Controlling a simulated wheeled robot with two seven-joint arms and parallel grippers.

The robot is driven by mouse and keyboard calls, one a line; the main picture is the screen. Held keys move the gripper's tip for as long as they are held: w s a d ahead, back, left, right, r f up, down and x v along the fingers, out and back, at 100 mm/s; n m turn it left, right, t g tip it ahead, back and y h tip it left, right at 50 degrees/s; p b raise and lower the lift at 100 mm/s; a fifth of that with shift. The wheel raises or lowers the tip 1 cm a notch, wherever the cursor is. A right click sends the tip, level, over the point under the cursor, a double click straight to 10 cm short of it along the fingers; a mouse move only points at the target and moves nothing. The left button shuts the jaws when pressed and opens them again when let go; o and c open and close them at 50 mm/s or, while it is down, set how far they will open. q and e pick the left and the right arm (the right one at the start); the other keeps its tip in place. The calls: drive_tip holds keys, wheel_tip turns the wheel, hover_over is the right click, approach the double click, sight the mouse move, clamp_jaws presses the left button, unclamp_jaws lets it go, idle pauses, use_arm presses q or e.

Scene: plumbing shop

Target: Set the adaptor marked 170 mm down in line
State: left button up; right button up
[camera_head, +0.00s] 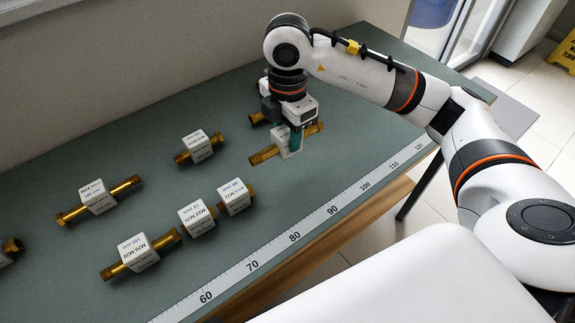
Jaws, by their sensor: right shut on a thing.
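My right gripper (295,138) reaches down from above and is shut on a brass adaptor with a white label block (283,150). The adaptor's brass ends (262,156) stick out to both sides. It is low over the green bench; I cannot tell whether it touches. Its label is not readable here. Three other adaptors stand in a slanting row near the ruler: a long one (137,251), a short one (196,219) and another short one (235,197). The label marked 170 mm cannot be made out on any block. My left gripper is not in view.
A white ruler strip (273,254) runs along the bench's front edge. Farther back lie a long adaptor (97,196) and a shorter one (198,146). Another brass piece (257,118) is partly hidden behind my gripper. One more (12,246) is cut off at left.

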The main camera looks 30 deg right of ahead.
wheel_tip(320, 180, down, 8)
drive_tip(key=shift+r+p, duration=0.1)
drive_tip(key=shift+p, duration=0.25)
drive_tip(key=shift+f, duration=0.25)
drive_tip(key=shift+f, duration=0.1)
drive_tip(key=o, duration=0.7)
drive_tip(key=shift+f, duration=0.1)
drive_tip(key=shift+c, duration=0.2)
drive_tip(key=o, duration=0.4)
drive_tip(key=shift+o, duration=0.2)
